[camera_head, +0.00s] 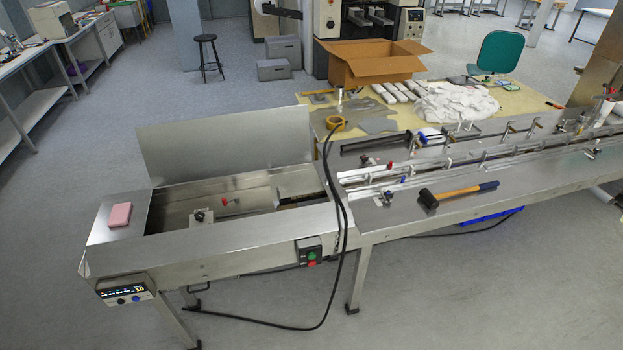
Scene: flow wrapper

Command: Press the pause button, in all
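A switch box (308,250) sits on the front side of the steel flow wrapper (215,243), near its middle. It carries a green button (311,256) and a red button (312,263) below it. A control panel (125,291) with a lit display is on the machine's front left corner. A black knob or button (121,301) and a blue one (135,299) are on it. No label reading pause is legible, so I cannot tell which is the pause button. Neither of my grippers is in view.
A black cable (341,215) hangs in front of the machine beside the switch box and loops onto the floor. A pink block (120,214) and a hammer (458,193) lie on the machine. A cardboard box (373,64) stands behind. The front floor is mostly clear.

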